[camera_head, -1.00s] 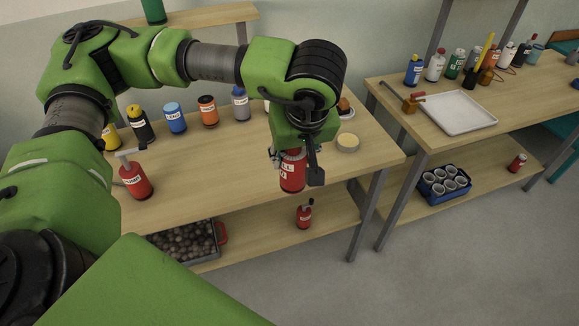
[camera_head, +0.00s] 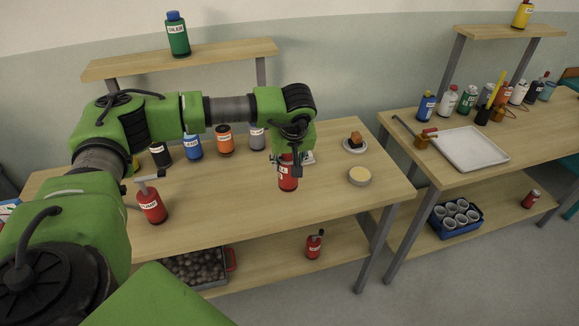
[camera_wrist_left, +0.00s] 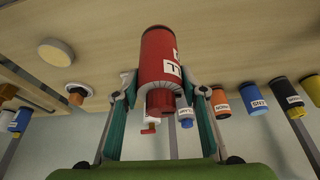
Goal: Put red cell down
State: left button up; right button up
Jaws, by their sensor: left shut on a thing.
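The red cell (camera_head: 288,180) is a red cylinder with a white label. My left gripper (camera_head: 290,157) is shut on its upper part and holds it upright at the left table (camera_head: 250,205). From the head view I cannot tell whether its base touches the tabletop. In the left wrist view the red cell (camera_wrist_left: 160,62) sits between the two fingers of my left gripper (camera_wrist_left: 160,95). My right gripper is not in view.
A red pump bottle (camera_head: 151,203) stands at the left. Blue (camera_head: 193,146), orange (camera_head: 225,140) and other containers line the back. A round cream disc (camera_head: 360,176) lies right of the cell. The tabletop in front is clear.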

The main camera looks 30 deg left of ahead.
pick_arm(q)
jog(key=w+f, duration=0.1)
jog(key=w+a+f, duration=0.1)
jog(key=shift+f+p, duration=0.3)
jog(key=shift+f, duration=0.05)
notch_tip(320, 180, down, 2)
jog(key=shift+f+p, duration=0.1)
jog(key=shift+p, duration=0.75)
jog(key=shift+f, duration=0.4)
jog(key=shift+f, duration=0.15)
jog(key=o, duration=1.2)
